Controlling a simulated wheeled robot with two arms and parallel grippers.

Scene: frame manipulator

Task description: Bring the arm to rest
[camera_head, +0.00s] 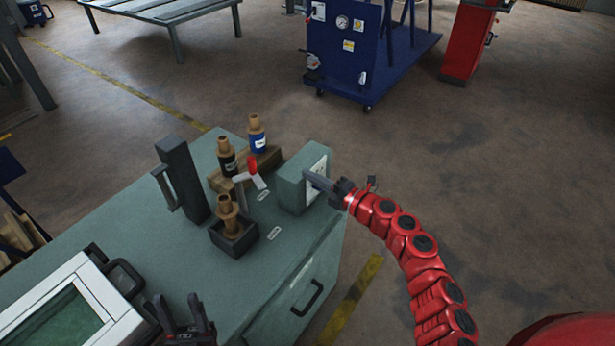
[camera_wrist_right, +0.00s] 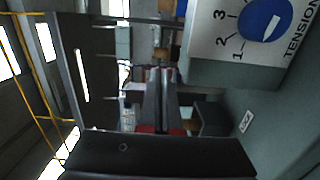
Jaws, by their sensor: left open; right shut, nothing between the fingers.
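My right arm, red and segmented, reaches in from the lower right in the head view. Its gripper (camera_head: 318,181) is shut and empty, with its tips in front of the pale face of a grey-green box (camera_head: 290,189). I cannot tell whether they touch it. In the right wrist view the shut fingers (camera_wrist_right: 158,85) point up the picture. A blue tension knob (camera_wrist_right: 264,18) on a numbered white plate shows to their right, apart from them.
The grey-green bench (camera_head: 175,250) carries a dark upright handle block (camera_head: 182,180), a dark holder (camera_head: 236,240) with a brown spool, more spools (camera_head: 256,135), a red-tipped lever (camera_head: 252,166) and a white-framed screen (camera_head: 105,292). Open floor (camera_head: 480,190) lies right of the bench.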

